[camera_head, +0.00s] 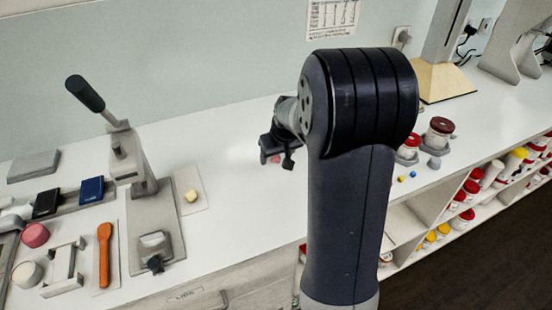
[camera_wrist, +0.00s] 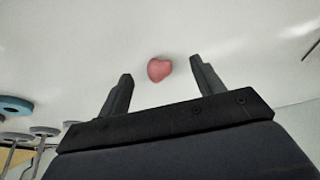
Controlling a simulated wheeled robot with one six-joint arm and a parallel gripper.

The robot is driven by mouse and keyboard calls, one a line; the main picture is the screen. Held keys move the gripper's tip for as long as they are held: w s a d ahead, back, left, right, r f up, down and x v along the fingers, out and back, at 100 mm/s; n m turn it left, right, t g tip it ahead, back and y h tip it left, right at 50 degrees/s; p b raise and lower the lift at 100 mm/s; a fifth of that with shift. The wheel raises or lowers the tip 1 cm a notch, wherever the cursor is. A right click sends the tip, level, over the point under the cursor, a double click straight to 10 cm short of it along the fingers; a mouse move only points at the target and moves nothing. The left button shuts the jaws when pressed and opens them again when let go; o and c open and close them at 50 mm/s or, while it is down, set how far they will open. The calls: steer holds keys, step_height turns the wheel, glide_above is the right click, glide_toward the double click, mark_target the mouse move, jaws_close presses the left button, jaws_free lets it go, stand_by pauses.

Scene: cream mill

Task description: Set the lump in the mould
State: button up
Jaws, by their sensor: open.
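A pink, rounded lump (camera_wrist: 160,69) lies on the white bench top in the wrist view, between and just beyond my fingertips. A small pink patch of it shows under my gripper in the head view (camera_head: 276,159). My gripper (camera_wrist: 161,67) is open and empty, with one finger on either side of the lump in the picture. How high the fingers are above the bench is hard to tell. A lever press (camera_head: 142,165) stands at the left with a grey metal block (camera_head: 156,245) on its base plate, which may be the mould; its inside is not clear.
A pale yellow piece (camera_head: 191,196) lies on a card beside the press. An orange tool (camera_head: 104,254), a pink round piece (camera_head: 35,235) and dark blocks (camera_head: 92,190) lie further left. Red-lidded jars (camera_head: 439,133) stand right of my arm. The bench between press and gripper is clear.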

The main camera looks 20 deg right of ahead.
steer(key=shift+w+f, duration=0.1)
steer(key=shift+f, duration=0.15)
steer(key=shift+c, duration=0.4)
steer(key=shift+r, duration=0.1)
steer(key=c, duration=1.1)
